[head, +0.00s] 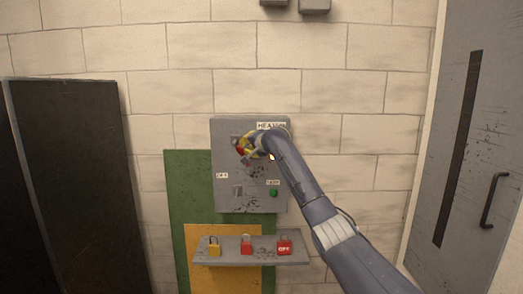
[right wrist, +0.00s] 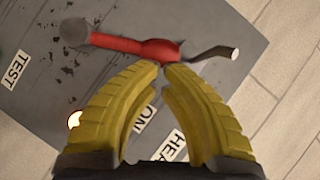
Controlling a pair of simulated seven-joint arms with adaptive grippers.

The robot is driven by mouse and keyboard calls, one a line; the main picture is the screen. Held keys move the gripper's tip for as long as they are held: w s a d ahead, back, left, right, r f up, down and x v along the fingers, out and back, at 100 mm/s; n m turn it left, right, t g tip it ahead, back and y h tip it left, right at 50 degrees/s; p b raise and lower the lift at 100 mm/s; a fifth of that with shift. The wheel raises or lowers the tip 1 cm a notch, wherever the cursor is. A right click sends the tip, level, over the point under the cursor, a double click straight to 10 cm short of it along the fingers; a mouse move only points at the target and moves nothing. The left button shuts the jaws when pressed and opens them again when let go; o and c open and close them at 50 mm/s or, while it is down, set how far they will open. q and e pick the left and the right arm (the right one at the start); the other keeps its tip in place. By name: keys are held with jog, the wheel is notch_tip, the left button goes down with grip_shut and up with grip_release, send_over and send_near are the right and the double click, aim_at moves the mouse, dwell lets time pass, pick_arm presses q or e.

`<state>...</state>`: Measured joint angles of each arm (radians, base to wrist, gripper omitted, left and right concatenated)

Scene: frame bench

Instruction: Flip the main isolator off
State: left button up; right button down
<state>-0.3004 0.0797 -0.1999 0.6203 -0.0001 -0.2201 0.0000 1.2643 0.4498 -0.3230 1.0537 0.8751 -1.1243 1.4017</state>
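The grey isolator panel (head: 228,187) is fixed to the block wall in the head view. Its red handle (head: 241,151) shows at upper left, partly hidden by my right gripper (head: 248,147). In the right wrist view the red handle (right wrist: 122,44) runs from a grey round knob at left to a thicker red end. The yellow fingertips of my right gripper (right wrist: 167,67) are together right at that thicker end; I cannot tell if they touch it. No red shows between the fingers. My left gripper is not in view.
A green button (head: 274,193) is at the panel's lower right. A dark cabinet stands left, a grey door right.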

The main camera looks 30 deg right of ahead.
jog(key=shift+w+a+f+n+g+h, duration=0.1)
jog(key=shift+w+a+n+g+h, duration=0.2)
jog(key=shift+a+n, duration=0.15)
dwell(0.5)
jog(key=shift+s+d+r, duration=0.2)
jog(key=shift+s+r, duration=0.1)
jog(key=d+v, duration=0.2)
jog(key=v, duration=1)
jog(key=shift+d, duration=0.25)
jog(key=shift+r, duration=0.15)
